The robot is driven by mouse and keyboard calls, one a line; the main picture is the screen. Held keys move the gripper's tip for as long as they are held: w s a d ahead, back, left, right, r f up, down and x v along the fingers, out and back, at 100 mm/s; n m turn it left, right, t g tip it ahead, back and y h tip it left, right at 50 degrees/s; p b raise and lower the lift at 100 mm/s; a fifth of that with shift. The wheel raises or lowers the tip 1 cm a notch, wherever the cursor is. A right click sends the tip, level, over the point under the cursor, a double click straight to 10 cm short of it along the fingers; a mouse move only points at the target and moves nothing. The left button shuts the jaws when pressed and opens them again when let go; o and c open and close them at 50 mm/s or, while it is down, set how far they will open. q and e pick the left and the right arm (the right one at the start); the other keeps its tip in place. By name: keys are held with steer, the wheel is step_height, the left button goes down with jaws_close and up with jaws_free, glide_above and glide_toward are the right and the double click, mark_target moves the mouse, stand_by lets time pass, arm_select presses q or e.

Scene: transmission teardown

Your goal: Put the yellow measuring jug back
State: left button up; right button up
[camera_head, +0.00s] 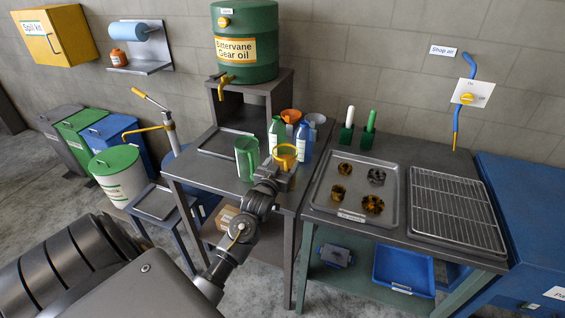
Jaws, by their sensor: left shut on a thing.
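The yellow measuring jug (286,151) is at the right end of the oil table (195,172), in front of the bottles. My left gripper (272,172) reaches it from the front and is shut on it; the fingers are small and partly hidden by my wrist. The jug's lower part is hidden behind the gripper, so I cannot tell whether it touches the table. A green measuring jug (246,158) stands just to the left of it. My right gripper is not in view.
A green bottle (276,137), a blue bottle (304,143) and an orange funnel (291,115) stand close behind. The gear oil drum (268,68) sits on a stand at the back. A drip tray (222,143) lies left. A parts tray (328,200) is on the right bench.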

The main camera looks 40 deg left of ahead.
arm_select(q)
steer(key=o, duration=1)
steer(key=shift+f, duration=0.15)
steer(key=o, duration=0.5)
steer(key=shift+s, duration=0.1)
steer(key=b+v, duration=0.2)
steer(key=v, duration=1)
